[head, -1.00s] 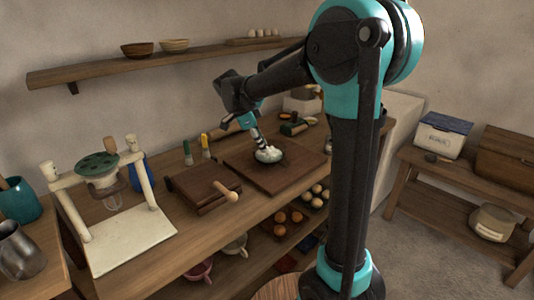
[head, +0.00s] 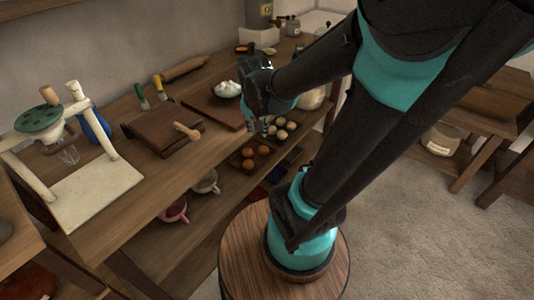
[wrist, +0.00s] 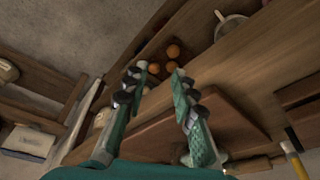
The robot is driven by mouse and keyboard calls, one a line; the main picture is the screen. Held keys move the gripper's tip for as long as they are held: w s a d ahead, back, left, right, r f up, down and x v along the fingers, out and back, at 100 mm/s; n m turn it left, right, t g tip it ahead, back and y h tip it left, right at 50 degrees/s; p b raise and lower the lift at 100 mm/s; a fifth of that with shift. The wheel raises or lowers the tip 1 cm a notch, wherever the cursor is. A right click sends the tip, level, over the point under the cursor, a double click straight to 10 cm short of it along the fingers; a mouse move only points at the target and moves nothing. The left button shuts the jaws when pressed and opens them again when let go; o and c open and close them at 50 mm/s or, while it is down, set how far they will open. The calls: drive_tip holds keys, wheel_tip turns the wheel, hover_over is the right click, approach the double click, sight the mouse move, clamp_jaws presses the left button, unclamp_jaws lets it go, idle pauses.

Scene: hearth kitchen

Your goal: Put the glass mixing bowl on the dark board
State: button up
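A small pale bowl (head: 228,89) with white contents, apparently the glass mixing bowl, sits upright on a flat dark brown board (head: 212,110) on the counter. My gripper (head: 265,128) is in front of and to the right of the bowl, off the counter's front edge and apart from the bowl. In the wrist view my gripper (wrist: 160,76) has its two fingers apart with nothing between them. The board's edge (wrist: 235,128) shows beyond the fingers there. Part of the board is hidden behind my arm in the head view.
A thicker dark wooden block (head: 160,128) with a pale-handled tool lies left of the board. A white stand (head: 95,190) with a green-topped beater is farther left. Eggs (head: 282,128) and orange-brown balls (head: 248,158) sit on the lower shelf near my gripper.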

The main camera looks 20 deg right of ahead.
drive_tip(key=s+d+f+n+t+y, duration=0.1)
drive_tip(key=s+f+n, duration=0.3)
drive_tip(key=s, duration=0.3)
drive_tip(key=shift+s+f+n, duration=0.15)
drive_tip(key=shift+f+n, duration=0.25)
drive_tip(key=shift+f, duration=0.25)
